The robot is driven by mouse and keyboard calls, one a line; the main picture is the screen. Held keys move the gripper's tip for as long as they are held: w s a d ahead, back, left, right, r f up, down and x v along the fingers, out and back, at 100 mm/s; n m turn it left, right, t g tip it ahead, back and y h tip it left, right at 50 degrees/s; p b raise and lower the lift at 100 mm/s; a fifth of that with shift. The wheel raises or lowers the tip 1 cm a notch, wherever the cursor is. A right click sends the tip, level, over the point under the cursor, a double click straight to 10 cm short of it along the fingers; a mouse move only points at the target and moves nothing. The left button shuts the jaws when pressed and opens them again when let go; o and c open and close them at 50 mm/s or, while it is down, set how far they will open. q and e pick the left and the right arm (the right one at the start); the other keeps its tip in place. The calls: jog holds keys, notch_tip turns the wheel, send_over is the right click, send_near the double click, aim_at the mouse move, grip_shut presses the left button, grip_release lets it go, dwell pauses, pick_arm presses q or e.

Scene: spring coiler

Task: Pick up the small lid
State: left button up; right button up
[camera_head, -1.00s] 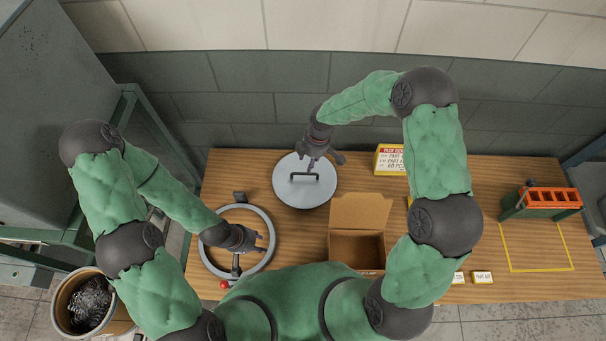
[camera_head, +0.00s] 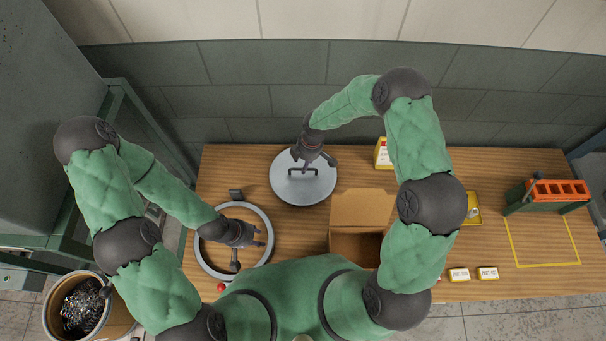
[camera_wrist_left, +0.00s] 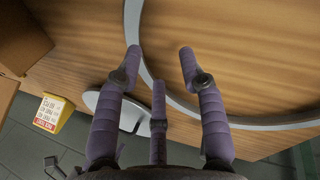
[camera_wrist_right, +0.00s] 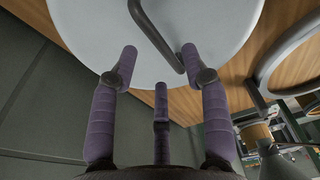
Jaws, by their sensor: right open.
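The small lid (camera_head: 303,190) is a round pale grey disc with a dark bar handle, lying on the wooden table at the back middle. It fills the top of the right wrist view (camera_wrist_right: 90,30). My right gripper (camera_head: 314,160) is open above the lid's back part, its fingers pointing toward the handle (camera_wrist_right: 160,40); one fingertip appears close to the handle's end, and I cannot tell whether they touch. My left gripper (camera_head: 255,238) is open and empty over the grey ring (camera_head: 268,222) at the table's left. Its spread fingers show in the left wrist view (camera_wrist_left: 160,60).
An open cardboard box (camera_head: 350,241) stands right of the ring. A yellow sign (camera_head: 382,153) is behind it. An orange-and-green rack (camera_head: 556,190) and small labels (camera_head: 459,275) are at the right. A bin of metal coils (camera_head: 84,306) stands on the floor at the left.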

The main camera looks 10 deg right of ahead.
aim_at(287, 181)
jog(key=f, duration=0.5)
jog(key=shift+a, duration=0.25)
jog(key=shift+r, duration=0.1)
grip_shut()
